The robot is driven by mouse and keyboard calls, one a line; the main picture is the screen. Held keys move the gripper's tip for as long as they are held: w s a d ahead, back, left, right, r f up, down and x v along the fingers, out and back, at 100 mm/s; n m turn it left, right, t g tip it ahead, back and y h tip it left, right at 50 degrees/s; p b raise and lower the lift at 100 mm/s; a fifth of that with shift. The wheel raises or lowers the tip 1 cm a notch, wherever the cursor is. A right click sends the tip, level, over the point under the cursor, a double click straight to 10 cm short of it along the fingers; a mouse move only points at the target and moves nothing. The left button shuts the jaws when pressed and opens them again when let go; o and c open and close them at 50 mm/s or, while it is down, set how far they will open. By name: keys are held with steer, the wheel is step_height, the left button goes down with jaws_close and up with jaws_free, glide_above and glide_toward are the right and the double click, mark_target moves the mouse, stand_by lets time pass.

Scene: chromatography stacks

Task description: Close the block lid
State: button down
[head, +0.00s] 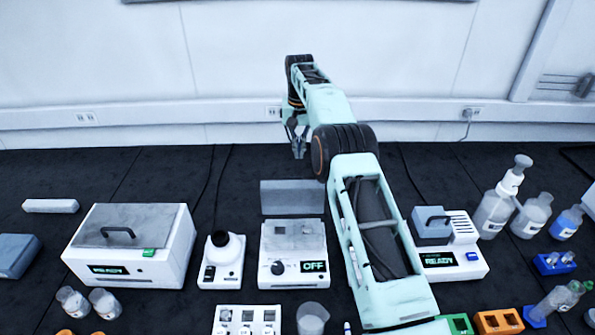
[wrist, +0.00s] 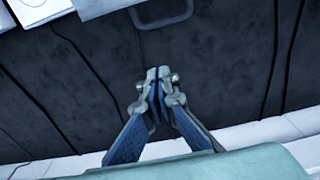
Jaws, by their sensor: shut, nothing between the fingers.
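The block (head: 292,265) is a white unit with a dial and a display reading OFF, in the middle of the bench in the head view. Its grey lid (head: 291,197) stands open, upright along the rear edge. My gripper (head: 299,152) is behind and above the lid, apart from it, partly beside my own arm. In the wrist view my gripper (wrist: 158,75) is shut and empty over the dark bench. A grey loop handle (wrist: 162,18), apparently the lid's, shows at the top edge beyond the fingertips. The rest of the lid is cut off there.
A white READY unit with a handled lid (head: 135,232) and a small white device (head: 221,262) stand left of the block. Another READY unit (head: 455,262) and bottles (head: 497,210) are on the right. Cables lie on the bench (head: 165,165) toward the wall. Bench behind the lid is mostly clear.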

mark_target(293, 193)
steer(key=shift+s+f+p, duration=0.2)
steer(key=shift+s+f, duration=0.35)
steer(key=shift+f, duration=0.3)
steer(key=shift+s+f+p, duration=0.25)
steer(key=shift+s+f, duration=0.3)
steer(key=shift+f, duration=0.25)
steer(key=shift+s+f+p, duration=0.2)
steer(key=shift+s+f, duration=0.35)
steer(key=shift+f, duration=0.3)
steer(key=shift+s+b, duration=0.1)
steer(key=shift+b, duration=0.4)
